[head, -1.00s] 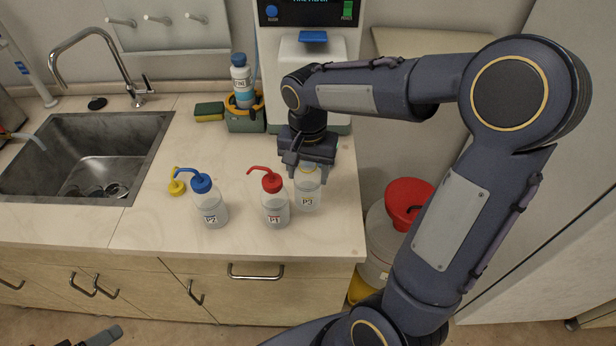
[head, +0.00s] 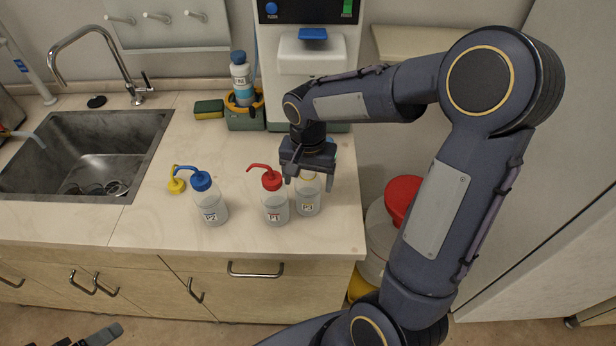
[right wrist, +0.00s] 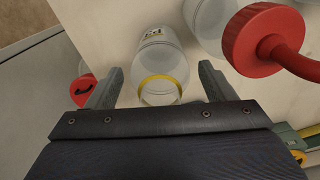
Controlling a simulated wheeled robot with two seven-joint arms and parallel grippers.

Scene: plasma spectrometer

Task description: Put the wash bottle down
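The clear wash bottle labelled P3 (head: 308,199) stands upright on the counter, its mouth open and ringed in yellow. In the right wrist view the P3 bottle (right wrist: 160,65) lies between the spread fingers, with gaps on both sides. My right gripper (head: 313,184) is open above and around its top. The wrist view also shows my right gripper (right wrist: 159,88). A bottle with a red cap, P1 (head: 275,207), stands just left of P3. A blue-capped bottle, P2 (head: 209,203), stands further left. My left gripper (head: 95,337) shows only partly at the bottom left edge.
A yellow cap with spout (head: 176,183) lies left of P2. The sink (head: 75,160) is at the left. A caddy (head: 246,118) with another bottle, a sponge (head: 209,109) and the instrument (head: 310,62) stand behind. A red-lidded container (head: 402,197) is right of the counter. The front counter strip is clear.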

